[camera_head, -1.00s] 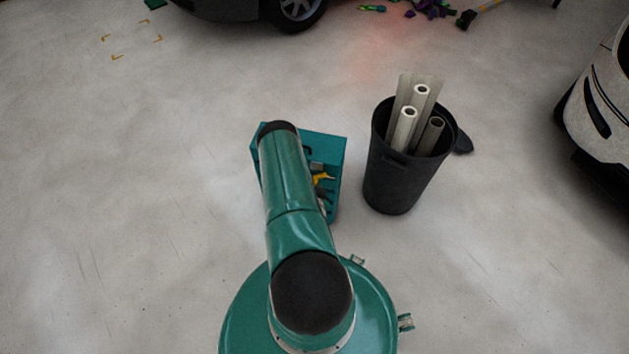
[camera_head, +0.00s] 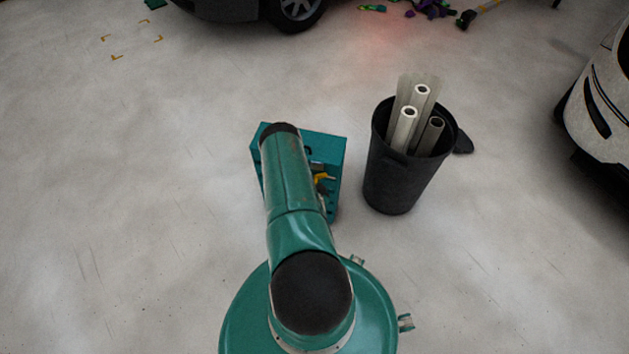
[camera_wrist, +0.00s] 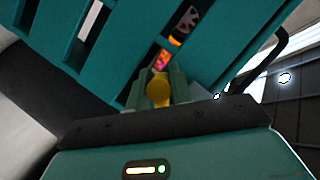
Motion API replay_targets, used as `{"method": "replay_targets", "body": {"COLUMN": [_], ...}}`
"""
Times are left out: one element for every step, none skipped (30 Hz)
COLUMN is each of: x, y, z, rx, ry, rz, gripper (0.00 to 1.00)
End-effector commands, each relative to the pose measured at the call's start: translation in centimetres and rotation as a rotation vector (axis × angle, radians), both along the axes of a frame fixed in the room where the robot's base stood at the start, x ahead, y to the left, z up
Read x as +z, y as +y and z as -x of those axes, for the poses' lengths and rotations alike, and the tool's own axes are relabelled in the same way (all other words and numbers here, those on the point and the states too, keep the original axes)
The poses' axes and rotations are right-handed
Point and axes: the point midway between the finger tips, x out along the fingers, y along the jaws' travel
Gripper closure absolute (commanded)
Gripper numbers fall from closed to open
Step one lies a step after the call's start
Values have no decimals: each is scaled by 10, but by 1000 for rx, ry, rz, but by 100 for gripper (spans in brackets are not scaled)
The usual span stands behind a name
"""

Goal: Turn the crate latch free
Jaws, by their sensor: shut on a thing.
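The teal slatted crate (camera_head: 328,145) stands on the floor just beyond my base, partly hidden by my arm in the head view. Its teal slats (camera_wrist: 215,50) fill the upper part of the wrist view. The yellow latch (camera_wrist: 158,91) is at the crate's side. My gripper (camera_wrist: 159,88) is shut on the latch, with its green fingers on either side of the yellow knob. In the head view my gripper is not clearly visible behind the arm. The latch's exact turn angle cannot be told.
A black bin (camera_head: 398,183) holding several rolls (camera_head: 404,128) stands close to the right of the crate. A dark car (camera_head: 245,8) is at the back and a white vehicle (camera_head: 600,110) at the right. The floor to the left is clear.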

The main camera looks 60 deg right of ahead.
Motion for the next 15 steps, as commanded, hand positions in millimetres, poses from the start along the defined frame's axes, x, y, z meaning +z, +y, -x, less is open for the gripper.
{"method": "replay_targets", "body": {"x": [0,0,0,0,0,0,0,0,0,0,0,0,0,0,0], "y": [0,0,0,0,0,0,-1,-1,0,0,0,0,0,0,0], "z": [1,1,1,1,1,1,1,1,1,1,1,1,1,1,2], "rx": [-1,-1,-1,-2,-2,-1,-1,-3,-2,-3,-3,-3,-2,-3,-3], "ry": [-11,-20,-34,-46,-59,-81,-97,-116,-141,-163,-185,-216,-239,-263,-295], "rz": [-1,-3,-6,-8,-11,-15,-17,-21,-27,-31,-34,-41,-46,-50,-56], "gripper": [100,100,100,100,100,100,100,100,100,100,100,100,100,100,100]}}
